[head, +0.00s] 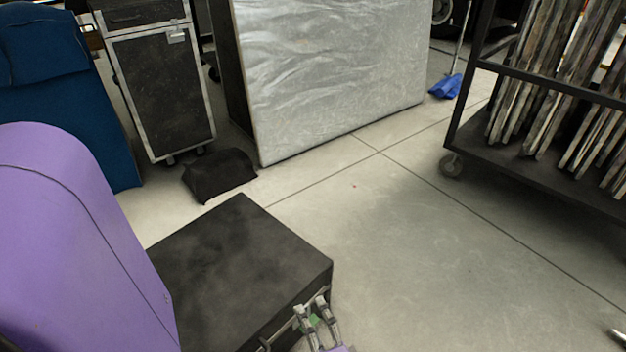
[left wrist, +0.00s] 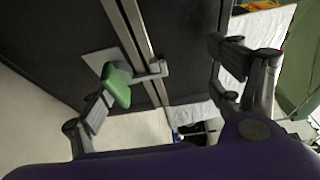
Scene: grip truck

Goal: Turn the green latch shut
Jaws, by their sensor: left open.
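The green latch (left wrist: 116,85) is on a grey plate on the dark side of a black case (head: 235,255). It lies beside a metal strip along the case. In the head view only a little of the latch (head: 314,320) shows, between the fingers of my left gripper (head: 312,308). My left gripper (left wrist: 160,82) is open with nothing held. In the left wrist view the latch is close to the left finger, and the right finger is well apart from it. I cannot tell whether the left finger touches the latch. A small metallic tip at the head view's lower right edge may be my right gripper.
A black bag (head: 219,176) lies on the floor behind the case. A wheeled dark cabinet (head: 160,90) and a large silvery panel (head: 325,75) stand farther back. A black wheeled rack (head: 560,160) stands at the right. The floor (head: 430,250) right of the case is clear.

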